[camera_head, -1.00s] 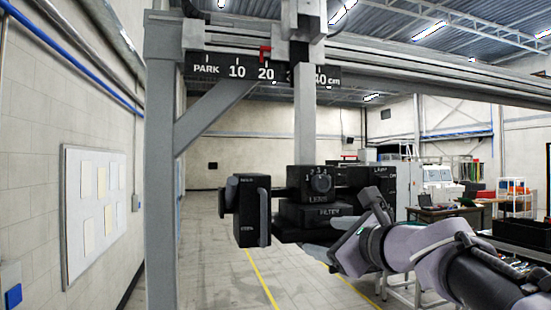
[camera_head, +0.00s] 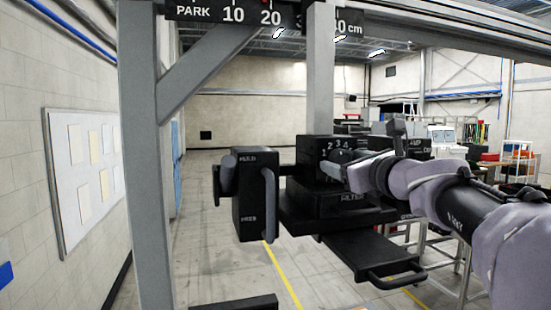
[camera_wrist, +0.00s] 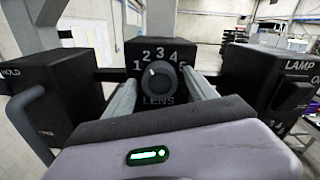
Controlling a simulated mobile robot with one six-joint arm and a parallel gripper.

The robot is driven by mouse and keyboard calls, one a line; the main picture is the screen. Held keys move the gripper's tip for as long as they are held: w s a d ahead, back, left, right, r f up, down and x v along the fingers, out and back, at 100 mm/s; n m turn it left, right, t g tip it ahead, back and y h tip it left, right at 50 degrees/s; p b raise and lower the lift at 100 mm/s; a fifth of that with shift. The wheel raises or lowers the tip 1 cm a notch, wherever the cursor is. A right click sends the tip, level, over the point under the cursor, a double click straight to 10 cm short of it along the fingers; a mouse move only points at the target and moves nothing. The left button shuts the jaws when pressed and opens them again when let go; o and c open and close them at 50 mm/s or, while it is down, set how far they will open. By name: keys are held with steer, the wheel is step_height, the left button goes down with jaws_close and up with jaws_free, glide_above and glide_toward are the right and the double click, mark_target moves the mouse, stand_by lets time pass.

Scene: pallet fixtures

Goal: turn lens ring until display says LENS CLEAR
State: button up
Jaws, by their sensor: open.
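The lens ring (camera_wrist: 160,82) is a dark round knob on a black block, with the word LENS below it and numbers 1 to 5 arched above. A pale mark on the ring sits at its upper left; the exact number is hard to tell. My gripper (camera_wrist: 160,77) is open, with one finger on each side of the ring; I cannot tell whether they touch it. In the head view my gripper (camera_head: 345,163) is in front of the lens block (camera_head: 312,150) and hides most of the ring. No readable LENS CLEAR display is in view.
A black box with a handle (camera_head: 256,222) stands left of the lens block. The LAMP box (camera_wrist: 272,75) stands close on the right. A FILTER block (camera_head: 325,200) and a black tray with a handle (camera_head: 370,255) are below. A grey post (camera_head: 143,180) rises at left.

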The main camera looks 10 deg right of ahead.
steer(key=shift+w, duration=0.2)
steer(key=shift+s+r, duration=0.1)
steer(key=shift+s, duration=0.25)
steer(key=shift+c, duration=0.5)
steer(key=c, duration=1.3)
steer(key=shift+n+b, duration=1.15)
steer(key=shift+n, duration=0.05)
steer(key=shift+n+b, duration=1.2)
steer(key=shift+n, duration=0.5)
